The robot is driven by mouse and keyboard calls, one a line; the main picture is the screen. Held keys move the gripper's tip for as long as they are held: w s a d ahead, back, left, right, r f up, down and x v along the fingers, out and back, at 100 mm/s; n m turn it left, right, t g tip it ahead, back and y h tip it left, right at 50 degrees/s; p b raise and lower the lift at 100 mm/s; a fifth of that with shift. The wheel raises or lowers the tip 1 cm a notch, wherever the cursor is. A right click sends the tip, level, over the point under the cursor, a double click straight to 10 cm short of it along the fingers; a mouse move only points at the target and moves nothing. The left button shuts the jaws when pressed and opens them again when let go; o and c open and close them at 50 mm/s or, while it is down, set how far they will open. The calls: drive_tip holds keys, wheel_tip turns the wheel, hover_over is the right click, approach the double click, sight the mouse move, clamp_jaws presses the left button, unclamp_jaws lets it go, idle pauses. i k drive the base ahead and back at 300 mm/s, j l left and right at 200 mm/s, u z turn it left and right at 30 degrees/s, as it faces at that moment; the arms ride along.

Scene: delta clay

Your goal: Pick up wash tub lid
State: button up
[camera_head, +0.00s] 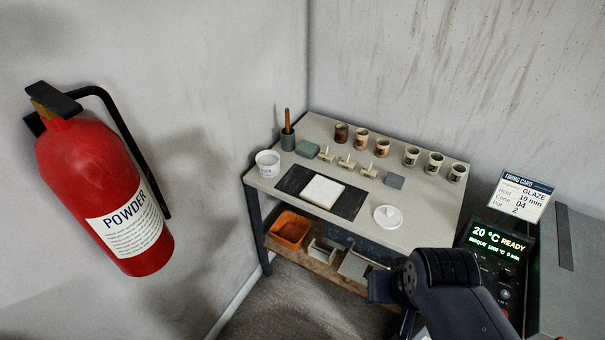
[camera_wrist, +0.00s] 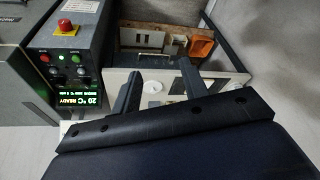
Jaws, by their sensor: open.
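The wash tub lid, a white round disc with a small knob (camera_head: 387,216), lies flat on the near right part of the table top. A white round shape that looks like the lid (camera_wrist: 151,87) shows between the fingers in the wrist view. The white tub (camera_head: 267,165) stands uncovered at the table's left end. My gripper (camera_wrist: 159,67) is open and empty, its two dark fingers spread apart. In the head view my dark arm is at the lower right, in front of the table, and the fingertips are not clear there.
A kiln controller (camera_head: 497,260) stands to the right. A lower shelf carries an orange bin (camera_head: 289,230). A fire extinguisher (camera_head: 100,190) hangs left.

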sight(387, 217)
drive_tip(key=i+j+z, duration=0.3)
drive_tip(key=z, duration=0.2)
drive_tip(key=i+j+z, duration=0.45)
